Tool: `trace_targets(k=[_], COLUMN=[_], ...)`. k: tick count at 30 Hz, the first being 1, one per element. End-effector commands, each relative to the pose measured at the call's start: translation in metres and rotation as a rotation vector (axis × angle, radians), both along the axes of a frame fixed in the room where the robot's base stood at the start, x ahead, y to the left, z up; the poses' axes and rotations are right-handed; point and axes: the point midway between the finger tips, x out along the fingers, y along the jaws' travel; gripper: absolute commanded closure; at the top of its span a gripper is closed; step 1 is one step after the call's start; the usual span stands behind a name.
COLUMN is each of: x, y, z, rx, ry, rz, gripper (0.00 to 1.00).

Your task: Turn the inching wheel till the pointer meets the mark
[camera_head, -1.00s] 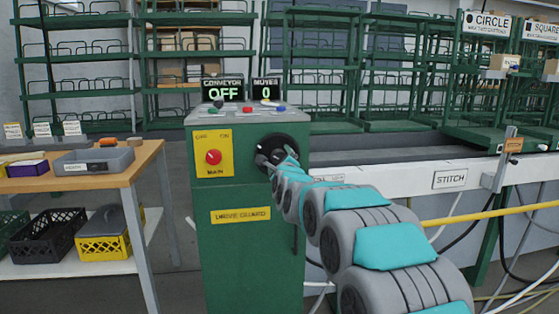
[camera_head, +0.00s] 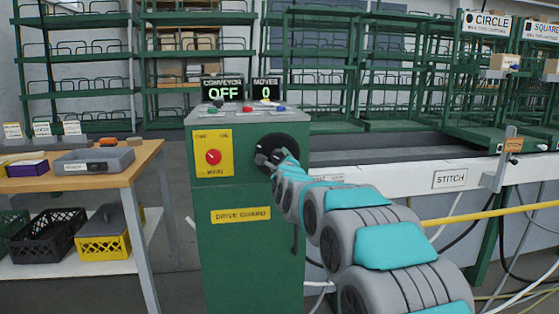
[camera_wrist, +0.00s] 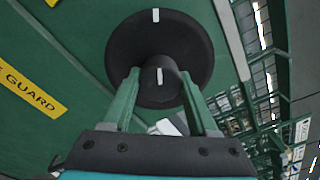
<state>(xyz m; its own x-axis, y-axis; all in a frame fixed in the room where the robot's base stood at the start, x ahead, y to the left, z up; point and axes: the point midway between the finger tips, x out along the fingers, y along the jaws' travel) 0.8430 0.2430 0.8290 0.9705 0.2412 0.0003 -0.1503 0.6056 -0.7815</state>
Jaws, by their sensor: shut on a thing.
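The inching wheel is a black round disc (camera_wrist: 125,45) with a smaller black hub (camera_wrist: 160,92) standing out from its middle. In the head view the wheel (camera_head: 289,143) sits on the front of the green machine cabinet, partly hidden by my arm. A white tick (camera_wrist: 155,15) shows at the disc's top rim and a white line (camera_wrist: 159,76) on the hub; they look nearly in line from the wrist camera. I cannot tell which is pointer or mark. My gripper (camera_wrist: 160,80) is shut on the hub, one green finger on each side.
The green cabinet (camera_head: 240,260) has a yellow switch plate with a red knob (camera_head: 213,157). Its displays read conveyor OFF (camera_head: 222,90) and moves 0 (camera_head: 266,89). A wooden bench (camera_head: 130,178) stands left, a conveyor with a STITCH sign (camera_head: 450,179) right.

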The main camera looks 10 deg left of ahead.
Motion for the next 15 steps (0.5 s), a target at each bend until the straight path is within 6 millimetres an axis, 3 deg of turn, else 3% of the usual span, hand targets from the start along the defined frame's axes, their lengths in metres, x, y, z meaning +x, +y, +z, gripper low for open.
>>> trace_targets(k=[15], x=[-0.0011], y=[0.0030], z=[-0.0043], rx=[0.070], ry=[0.022], rz=[0.004], gripper=[1.00])
